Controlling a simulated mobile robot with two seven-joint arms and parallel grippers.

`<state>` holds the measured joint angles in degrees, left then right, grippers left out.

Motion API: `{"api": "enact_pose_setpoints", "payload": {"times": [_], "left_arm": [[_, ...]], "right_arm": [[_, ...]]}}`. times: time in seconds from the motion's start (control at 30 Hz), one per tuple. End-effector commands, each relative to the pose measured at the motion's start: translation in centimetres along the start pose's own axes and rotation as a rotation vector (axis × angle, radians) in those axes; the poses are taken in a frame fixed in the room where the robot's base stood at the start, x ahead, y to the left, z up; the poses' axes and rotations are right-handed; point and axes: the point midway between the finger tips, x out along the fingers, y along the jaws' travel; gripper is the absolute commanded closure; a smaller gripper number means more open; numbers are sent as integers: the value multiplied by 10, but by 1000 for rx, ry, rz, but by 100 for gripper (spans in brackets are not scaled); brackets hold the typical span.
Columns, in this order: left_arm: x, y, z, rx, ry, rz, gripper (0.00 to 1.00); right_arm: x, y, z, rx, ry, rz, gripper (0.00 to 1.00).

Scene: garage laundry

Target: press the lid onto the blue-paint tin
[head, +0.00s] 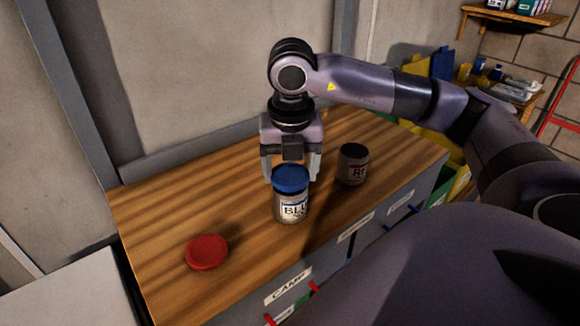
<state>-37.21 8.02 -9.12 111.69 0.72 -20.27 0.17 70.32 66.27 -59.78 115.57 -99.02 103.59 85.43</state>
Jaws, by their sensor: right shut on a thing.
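The blue-paint tin (291,208), with a white label reading "BLU", stands upright on the wooden workbench top. The blue lid (290,181) sits at the tin's mouth, roughly level and centred. I cannot tell whether its rim is fully seated. My right gripper (291,173) comes down from above, fingers on either side of the lid, and is shut on it. Its far side and the exact finger contact are partly hidden. My left gripper is not in view.
A red lid (206,252) lies front left on the workbench (150,215). Labelled drawers (350,235) are below the front edge. A wall rises behind the bench.

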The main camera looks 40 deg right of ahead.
Motion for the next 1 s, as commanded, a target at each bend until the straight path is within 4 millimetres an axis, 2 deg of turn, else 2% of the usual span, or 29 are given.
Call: {"api": "enact_pose_setpoints", "payload": {"times": [1.0], "left_arm": [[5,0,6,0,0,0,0]], "right_arm": [[7,0,-1,0,0,0,54]]}}
